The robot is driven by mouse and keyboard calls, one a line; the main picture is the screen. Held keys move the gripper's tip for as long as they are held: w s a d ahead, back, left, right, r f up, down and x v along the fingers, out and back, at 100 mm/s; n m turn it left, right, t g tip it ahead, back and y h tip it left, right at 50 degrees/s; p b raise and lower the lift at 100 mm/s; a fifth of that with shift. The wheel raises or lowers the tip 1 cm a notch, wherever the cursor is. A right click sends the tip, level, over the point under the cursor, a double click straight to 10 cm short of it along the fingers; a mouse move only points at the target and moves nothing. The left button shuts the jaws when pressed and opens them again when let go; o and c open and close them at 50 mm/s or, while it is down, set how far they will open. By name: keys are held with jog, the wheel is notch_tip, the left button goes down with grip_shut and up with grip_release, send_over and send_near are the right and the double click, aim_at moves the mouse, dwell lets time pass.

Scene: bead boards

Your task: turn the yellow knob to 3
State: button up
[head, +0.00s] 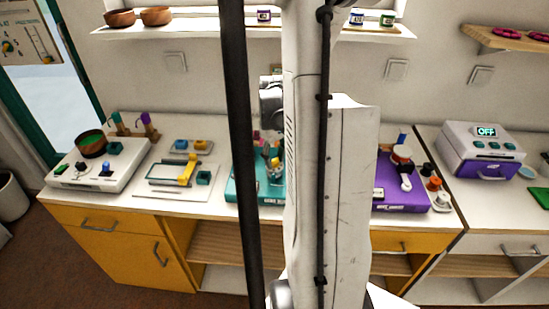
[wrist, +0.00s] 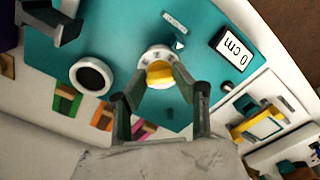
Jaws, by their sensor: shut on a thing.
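The yellow knob (wrist: 158,73) sits on a round white dial on the teal board (wrist: 115,40). In the wrist view my gripper (wrist: 160,80) is at the knob, its two fingers closed on the knob's sides. A small white triangle is on the board just beyond the dial. In the head view the teal board (head: 240,190) is partly hidden behind my arm, and the knob cannot be made out there.
A board with a yellow handle (head: 187,171) stands left, a purple board (head: 400,195) right.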

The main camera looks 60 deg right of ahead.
jog(key=shift+m, duration=0.3)
jog(key=m+b, duration=0.2)
jog(key=m, duration=0.1)
jog(key=shift+f+m, duration=0.1)
jog(key=shift+m, duration=0.3)
jog(key=m+b, duration=0.2)
jog(key=m, duration=0.2)
jog(key=shift+m, duration=0.3)
jog(key=m+b, duration=0.1)
jog(key=m, duration=0.3)
jog(key=m+b, duration=0.1)
jog(key=m, duration=0.3)
jog(key=shift+m, duration=0.3)
jog(key=o, duration=1.1)
jog(key=shift+o, duration=0.2)
